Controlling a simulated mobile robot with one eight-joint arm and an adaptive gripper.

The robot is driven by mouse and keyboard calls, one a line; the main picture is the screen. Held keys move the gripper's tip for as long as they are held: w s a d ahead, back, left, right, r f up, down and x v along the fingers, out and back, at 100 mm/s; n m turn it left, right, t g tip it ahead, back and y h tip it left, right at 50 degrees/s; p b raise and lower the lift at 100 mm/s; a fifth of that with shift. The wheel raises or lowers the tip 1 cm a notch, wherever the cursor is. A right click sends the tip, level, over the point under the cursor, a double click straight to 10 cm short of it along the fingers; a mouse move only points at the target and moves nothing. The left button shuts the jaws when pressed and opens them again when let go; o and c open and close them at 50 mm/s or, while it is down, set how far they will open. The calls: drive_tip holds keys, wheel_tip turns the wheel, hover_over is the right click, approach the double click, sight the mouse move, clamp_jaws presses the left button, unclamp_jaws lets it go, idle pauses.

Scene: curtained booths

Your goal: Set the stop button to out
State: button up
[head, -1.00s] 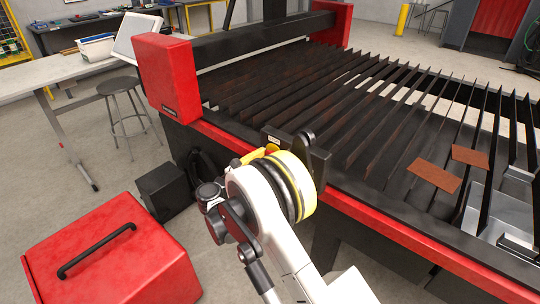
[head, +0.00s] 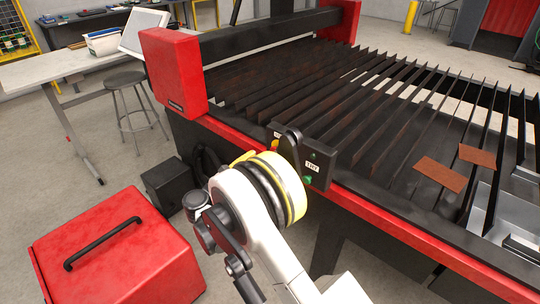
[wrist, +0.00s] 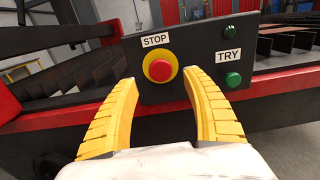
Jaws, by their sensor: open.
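The stop button (wrist: 160,68) is a red round knob in a yellow ring on a dark control panel (wrist: 205,92), under a STOP label (wrist: 156,40). I cannot tell from its look whether it is in or out. My gripper (wrist: 160,80) is open, its two yellow fingers reaching toward the panel on either side below the button. Nothing is between the fingers, and contact with the panel cannot be made out. In the head view the panel (head: 318,165) is on the red table edge, and my arm hides most of the gripper and the button.
A TRY label (wrist: 228,57) sits right of the button, with a green button (wrist: 232,80) below it and a small green light (wrist: 231,31) above. The slatted cutting table (head: 380,215) extends behind the panel. A red case (head: 120,250) and a stool (head: 128,100) stand left.

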drive_tip(key=v, duration=0.6)
drive_tip(key=shift+s, duration=0.15)
drive_tip(key=w+d+r+m+g+y, duration=0.1)
drive_tip(key=w+d+r+m+g, duration=0.15)
drive_tip(key=d+r+m, duration=0.55)
drive_tip(key=s+d+r+m+g+y, duration=0.2)
drive_tip(key=s+d, duration=0.2)
drive_tip(key=d, duration=0.4)
drive_tip(key=s+d+r+m+g+y, duration=0.2)
drive_tip(key=s+d, duration=0.1)
drive_tip(key=d, duration=0.4)
drive_tip(key=s+d+m+y, duration=0.3)
drive_tip(key=s+m, duration=0.5)
drive_tip(key=s, duration=0.3)
drive_tip(key=s+d+m+y, duration=0.3)
drive_tip(key=s+m, duration=0.5)
drive_tip(key=s, duration=0.4)
drive_tip(key=shift+s+d+f, duration=0.3)
drive_tip(key=shift+d+f, duration=0.1)
drive_tip(key=shift+d, duration=0.05)
drive_tip(key=shift+g, duration=0.25)
